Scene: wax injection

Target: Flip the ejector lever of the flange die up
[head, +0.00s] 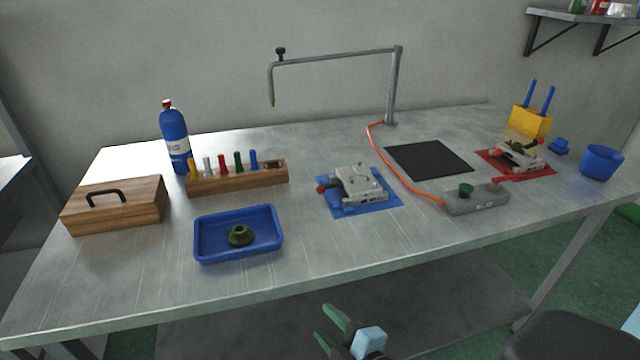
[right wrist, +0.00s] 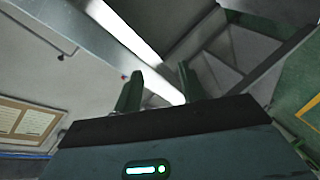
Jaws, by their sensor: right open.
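Two pale metal dies stand on the table; no label tells me which is the flange die. One die (head: 362,184) lies on a blue mat (head: 346,211) at mid-table, with a red-knobbed lever (head: 322,188) at its left side. The other die (head: 517,160) lies on a red mat (head: 541,168) at the right, with a green part on it and a red knob (head: 478,147) at its left. My right gripper (head: 320,322) is open and empty, in front of the table's front edge, away from both dies. Its fingers show in the right wrist view (right wrist: 160,88). My left gripper is out of view.
A blue tray (head: 210,255) holds a green flange-shaped piece (head: 240,235). A grey block (head: 462,206) with an orange hose (head: 402,180) sits between the dies. A wooden box (head: 135,212), tool rack (head: 225,184), blue bottle (head: 174,135) and blue cup (head: 601,163) stand around. The front middle is clear.

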